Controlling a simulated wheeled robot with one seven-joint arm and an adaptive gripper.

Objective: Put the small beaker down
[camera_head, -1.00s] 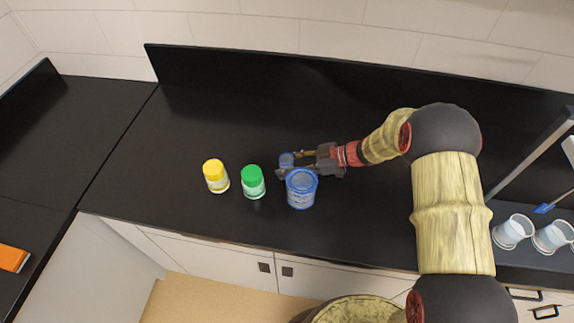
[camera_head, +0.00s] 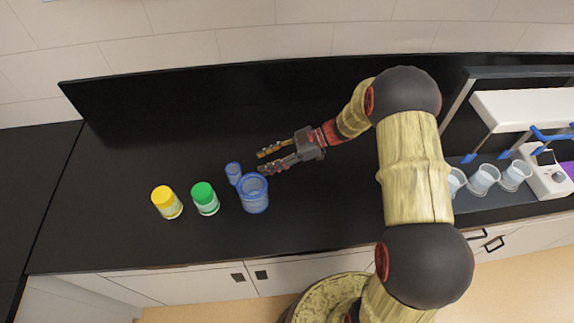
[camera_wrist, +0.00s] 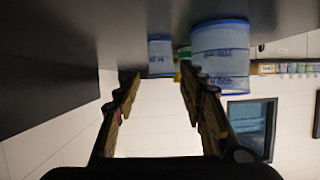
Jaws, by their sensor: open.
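The small beaker (camera_head: 233,173), blue-tinted and clear, stands upright on the black counter, just behind and left of a larger blue beaker (camera_head: 254,194). My gripper (camera_head: 262,162) is open and empty, to the right of the small beaker, with a gap between its fingertips and the beaker.
A green-capped jar (camera_head: 205,198) and a yellow-capped jar (camera_head: 167,202) stand left of the beakers. The counter (camera_head: 150,140) behind the jars is clear.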

